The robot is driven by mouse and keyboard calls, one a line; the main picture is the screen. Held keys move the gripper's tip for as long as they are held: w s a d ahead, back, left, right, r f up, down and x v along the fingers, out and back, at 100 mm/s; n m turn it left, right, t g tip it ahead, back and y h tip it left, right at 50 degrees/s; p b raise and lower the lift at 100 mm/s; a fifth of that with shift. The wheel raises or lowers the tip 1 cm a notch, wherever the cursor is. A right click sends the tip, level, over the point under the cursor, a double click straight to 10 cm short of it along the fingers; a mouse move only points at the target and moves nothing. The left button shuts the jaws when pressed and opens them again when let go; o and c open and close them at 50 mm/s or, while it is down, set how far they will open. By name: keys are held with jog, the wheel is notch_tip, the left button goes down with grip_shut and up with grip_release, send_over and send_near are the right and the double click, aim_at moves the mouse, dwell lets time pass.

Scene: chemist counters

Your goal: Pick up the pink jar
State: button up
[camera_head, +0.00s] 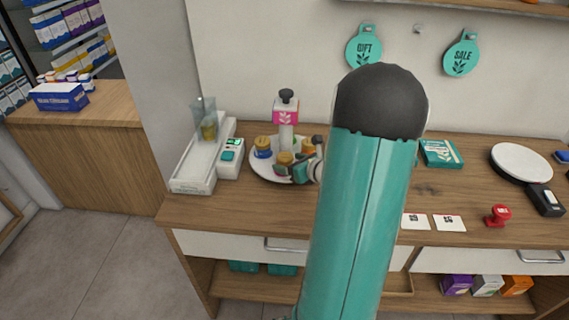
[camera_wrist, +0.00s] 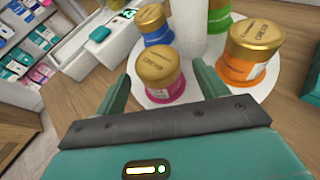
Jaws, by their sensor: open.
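The pink jar (camera_wrist: 165,90) with a gold lid stands on a round white tray (camera_head: 259,172), at the tray's near side in the wrist view. My gripper (camera_wrist: 161,72) is open, its two teal fingers apart, with the jar showing between them. I cannot tell how far the fingertips reach around it. In the head view my gripper (camera_head: 302,170) is at the tray's front right, and the pink jar is partly hidden there. A blue jar (camera_wrist: 158,39), an orange jar (camera_wrist: 240,70) and a green jar (camera_wrist: 218,20) share the tray, all gold-lidded.
A white post with a pink sign (camera_head: 286,116) rises from the tray's middle. A small white device (camera_head: 231,158) and a long white tray unit (camera_head: 195,182) stand at left. A teal box (camera_head: 441,153), cards (camera_head: 449,222) and a red stamp (camera_head: 497,214) lie at right.

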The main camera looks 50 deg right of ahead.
aim_at(284, 161)
jog(key=x, duration=0.3)
jog(key=shift+w, duration=0.1)
jog(key=c, duration=1.1)
